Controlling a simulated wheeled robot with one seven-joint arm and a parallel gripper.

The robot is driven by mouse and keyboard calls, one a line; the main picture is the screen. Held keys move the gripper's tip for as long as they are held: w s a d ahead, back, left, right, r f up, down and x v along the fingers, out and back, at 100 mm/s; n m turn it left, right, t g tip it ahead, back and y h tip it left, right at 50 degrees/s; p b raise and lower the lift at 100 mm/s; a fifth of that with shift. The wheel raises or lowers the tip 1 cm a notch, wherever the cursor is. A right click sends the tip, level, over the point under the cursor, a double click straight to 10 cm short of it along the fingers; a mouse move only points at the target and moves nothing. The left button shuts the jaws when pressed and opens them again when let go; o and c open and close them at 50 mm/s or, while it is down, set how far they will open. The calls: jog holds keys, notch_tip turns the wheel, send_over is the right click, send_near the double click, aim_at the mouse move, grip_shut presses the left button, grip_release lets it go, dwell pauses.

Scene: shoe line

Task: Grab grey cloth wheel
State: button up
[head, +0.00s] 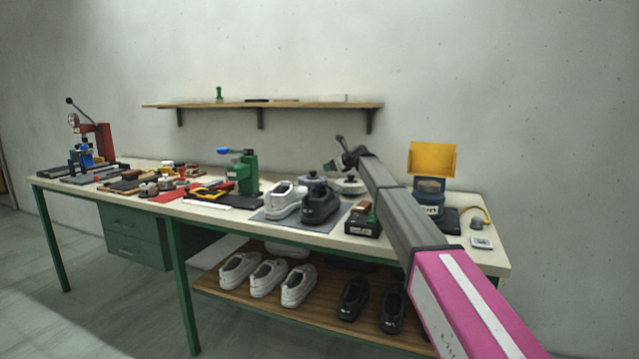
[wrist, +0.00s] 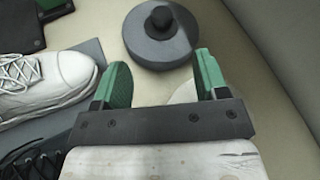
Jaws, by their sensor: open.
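The grey cloth wheel (wrist: 187,50) is a thick dark grey disc with a black knob on top, lying flat at the top of the wrist view. In the head view, the grey wheel (head: 312,180) shows small behind the shoes. My gripper (wrist: 160,62) is open, its two green fingers spread with nothing held. The wheel lies beyond the fingertips, its near edge in front of the gap, closer to the right finger. In the head view, my gripper (head: 342,153) hangs over the back of the bench.
A pale disc (wrist: 183,94) lies under the gripper, partly hidden by it. A white shoe (wrist: 45,85) stands close left of the left finger. In the head view, a green press (head: 245,172) stands farther left. The bench is bare right of the wheel.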

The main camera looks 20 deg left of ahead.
aim_at(313, 172)
jog(key=shift+m+g+y, duration=0.3)
jog(key=shift+m+g, duration=0.1)
jog(key=shift+m, duration=0.5)
jog(key=x, duration=1)
jog(key=w+d+f+x, duration=0.1)
jog(key=x, duration=0.4)
jog(key=shift+a, duration=0.15)
jog(key=c, duration=1.2)
